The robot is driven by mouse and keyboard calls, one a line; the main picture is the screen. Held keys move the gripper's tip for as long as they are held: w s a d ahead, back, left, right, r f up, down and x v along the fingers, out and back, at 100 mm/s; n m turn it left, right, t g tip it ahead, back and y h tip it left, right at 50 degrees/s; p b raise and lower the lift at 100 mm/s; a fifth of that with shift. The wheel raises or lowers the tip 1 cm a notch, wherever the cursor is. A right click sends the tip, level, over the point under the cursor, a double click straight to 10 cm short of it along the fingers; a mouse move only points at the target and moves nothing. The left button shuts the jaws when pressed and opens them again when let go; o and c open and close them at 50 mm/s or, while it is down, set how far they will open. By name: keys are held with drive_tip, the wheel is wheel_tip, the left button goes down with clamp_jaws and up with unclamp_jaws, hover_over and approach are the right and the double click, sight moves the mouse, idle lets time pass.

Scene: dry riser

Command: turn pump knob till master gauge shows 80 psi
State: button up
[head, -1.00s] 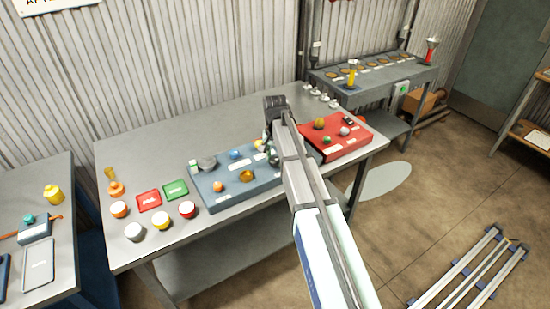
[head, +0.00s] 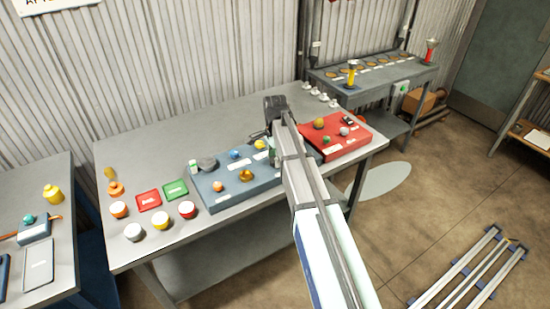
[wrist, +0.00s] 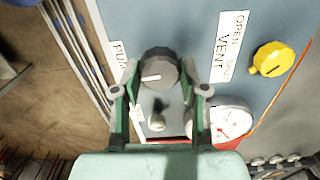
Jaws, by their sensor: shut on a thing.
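In the wrist view, a dark grey pump knob (wrist: 158,68) with a white pointer line sits on the blue-grey panel, beside a partly hidden label that reads PUM. The pointer lies roughly crosswise in the picture. My gripper (wrist: 160,90) has its two green fingers on either side of the knob, shut on it. A white round gauge (wrist: 234,120) with a red mark lies to the right, partly covered by a finger; its reading is too small to tell. In the head view my arm hides the knob, and my gripper (head: 273,150) shows only in part.
A yellow vent knob (wrist: 273,60) stands right of the gripper beside a VENT label. A small metal toggle (wrist: 157,120) sits between the fingers. The blue panel (head: 212,200) and a red box (head: 345,150) with knobs stand on the grey bench (head: 150,140).

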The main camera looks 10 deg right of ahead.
idle(0.4)
drive_tip(key=o, duration=1.1)
drive_tip(key=shift+o, duration=0.2)
wheel_tip(320, 180, up, 12)
